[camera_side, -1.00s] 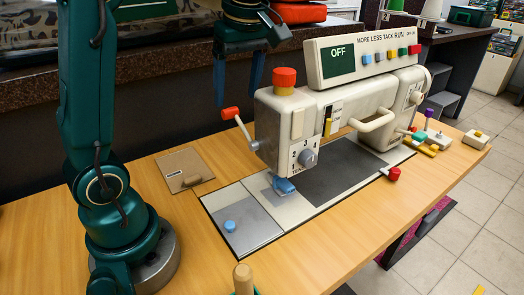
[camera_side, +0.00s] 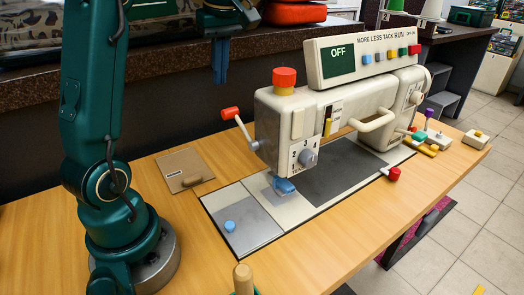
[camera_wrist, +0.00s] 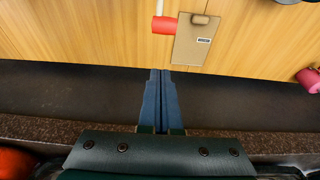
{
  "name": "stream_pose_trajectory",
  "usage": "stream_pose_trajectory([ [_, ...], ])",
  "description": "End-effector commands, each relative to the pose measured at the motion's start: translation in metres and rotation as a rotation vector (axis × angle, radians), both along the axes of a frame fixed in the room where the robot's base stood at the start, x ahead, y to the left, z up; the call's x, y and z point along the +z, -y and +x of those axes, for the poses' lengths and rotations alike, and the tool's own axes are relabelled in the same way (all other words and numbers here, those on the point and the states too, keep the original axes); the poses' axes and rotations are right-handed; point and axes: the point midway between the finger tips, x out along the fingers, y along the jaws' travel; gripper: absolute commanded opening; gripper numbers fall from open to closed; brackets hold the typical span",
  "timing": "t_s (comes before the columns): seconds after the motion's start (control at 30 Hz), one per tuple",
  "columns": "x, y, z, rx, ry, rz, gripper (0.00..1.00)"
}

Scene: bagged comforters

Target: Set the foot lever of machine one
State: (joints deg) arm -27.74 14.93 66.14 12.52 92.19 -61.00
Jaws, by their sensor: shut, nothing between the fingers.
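Machine one (camera_side: 345,115) is a cream sewing machine on the wooden table, and its panel reads OFF. A lever with a red cylindrical tip (camera_side: 230,113) sticks up and left from the machine's left end. The red tip also shows in the wrist view (camera_wrist: 165,25). A blue presser foot (camera_side: 284,186) sits below the head, at the plate; I cannot tell its gap. My gripper (camera_side: 220,82) is shut and empty, in the air above and behind the red tip, apart from it. Its blue fingers (camera_wrist: 160,72) are together in the wrist view.
A tan panel with a small handle (camera_side: 184,169) lies on the table left of the machine. A second red knob (camera_side: 393,173) is at the machine's front right. A dark stone-topped ledge (camera_side: 180,67) runs behind the table. The table's front left is mostly clear.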

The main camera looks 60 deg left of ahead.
Motion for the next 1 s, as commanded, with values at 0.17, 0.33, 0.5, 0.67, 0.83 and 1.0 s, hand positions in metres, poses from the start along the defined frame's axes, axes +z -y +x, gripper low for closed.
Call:
stream_pose_trajectory([
  [0.17,-0.025,-0.006,-0.001,0.002,-0.005,-0.003,0.00],
  [0.33,-0.053,-0.012,-0.001,0.002,-0.005,-0.003,0.00],
  [0.5,-0.083,-0.019,-0.001,0.001,-0.004,-0.003,0.00],
  [0.67,-0.068,0.005,0.001,-0.004,0.003,0.003,0.00],
  [0.83,-0.064,0.015,0.000,-0.001,0.002,0.002,0.00],
  [1.0,-0.063,0.017,0.000,0.002,0.000,0.001,0.00],
])
